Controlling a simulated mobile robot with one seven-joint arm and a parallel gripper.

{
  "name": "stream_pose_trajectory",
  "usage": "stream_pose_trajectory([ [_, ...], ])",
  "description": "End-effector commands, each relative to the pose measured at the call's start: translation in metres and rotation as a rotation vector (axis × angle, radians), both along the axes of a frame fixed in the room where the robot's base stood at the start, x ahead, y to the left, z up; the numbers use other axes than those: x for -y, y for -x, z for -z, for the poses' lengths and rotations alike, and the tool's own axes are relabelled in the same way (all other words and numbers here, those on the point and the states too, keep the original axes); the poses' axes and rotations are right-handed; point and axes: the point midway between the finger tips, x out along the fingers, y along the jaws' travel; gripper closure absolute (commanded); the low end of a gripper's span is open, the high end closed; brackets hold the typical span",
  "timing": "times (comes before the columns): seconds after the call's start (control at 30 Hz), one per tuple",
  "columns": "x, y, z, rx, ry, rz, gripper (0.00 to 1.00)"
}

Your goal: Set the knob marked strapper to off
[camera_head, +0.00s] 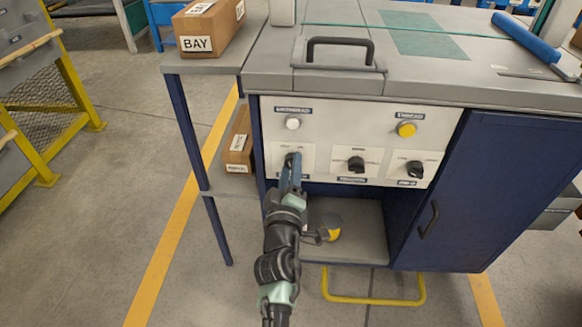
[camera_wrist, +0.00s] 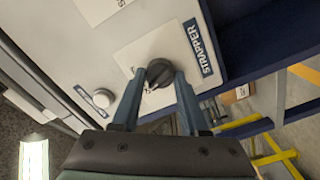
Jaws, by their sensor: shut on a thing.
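The black strapper knob (camera_wrist: 158,72) sits on a white plate (camera_wrist: 130,55) on the light control panel (camera_head: 340,110). A dark label reading STRAPPER (camera_wrist: 198,50) is beside it in the wrist view. My gripper (camera_wrist: 160,85) is shut on the knob, with one blue finger on each side of it. In the head view my gripper (camera_head: 292,165) reaches the leftmost knob of the lower row and mostly hides it. I cannot read which position the knob points to.
Two more black knobs (camera_head: 356,164) (camera_head: 415,169) are to the right on the panel. Above them are a white button (camera_head: 293,123) and a yellow button (camera_head: 407,129). A blue cabinet door (camera_head: 480,190) is at right. A box marked BAY (camera_head: 205,30) stands on a side shelf.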

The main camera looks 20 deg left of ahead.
Motion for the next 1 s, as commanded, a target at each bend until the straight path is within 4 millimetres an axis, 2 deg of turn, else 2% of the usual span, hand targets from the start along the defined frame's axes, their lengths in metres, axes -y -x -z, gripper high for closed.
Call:
stream_pose_trajectory([
  [0.4, 0.0, 0.0004, 0.001, 0.052, 0.184, 0.0, 1.0],
  [0.97, 0.0, 0.0004, 0.0015, 0.058, 0.21, 0.0, 1.0],
  [1.0, 0.0, 0.0004, 0.0015, 0.058, 0.21, 0.0, 0.49],
])
